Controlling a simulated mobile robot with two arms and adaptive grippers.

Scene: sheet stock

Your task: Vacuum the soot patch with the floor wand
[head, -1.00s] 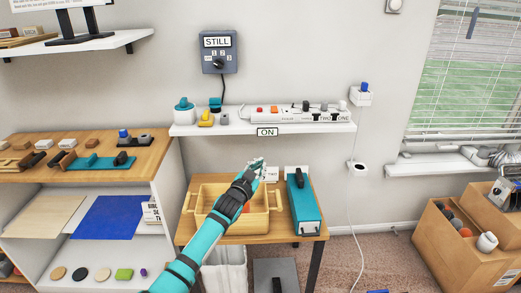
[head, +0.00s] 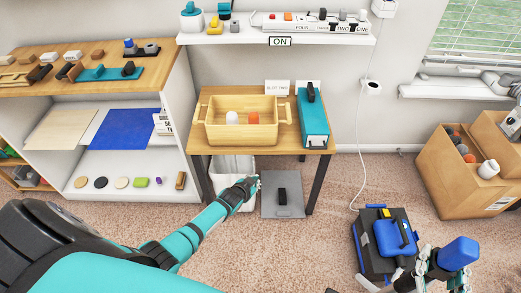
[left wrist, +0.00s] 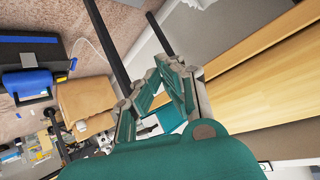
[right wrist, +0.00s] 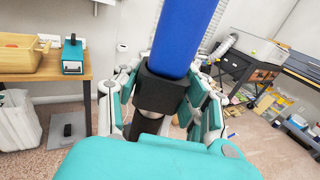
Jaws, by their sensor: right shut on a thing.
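My right gripper (head: 436,270) is shut on a blue piece with a black collar, which I take for the wand's handle (head: 459,252). It fills the middle of the right wrist view (right wrist: 185,35); its lower end is hidden. A blue and black boxy machine (head: 397,237), apparently the vacuum, stands on the carpet just left of this gripper. My left gripper (head: 252,182) is in front of the white bin. In the left wrist view (left wrist: 160,70) its fingers lean close together with nothing clear between them. I cannot make out a soot patch.
A wooden table (head: 204,138) holds a tray (head: 256,135) and a teal box (head: 313,120). Under it are a white bin (head: 225,168) and a grey plate with a black handle (head: 283,200). Cardboard boxes (head: 450,175) stand at right. A white cord (head: 357,150) hangs to the floor. Middle carpet is open.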

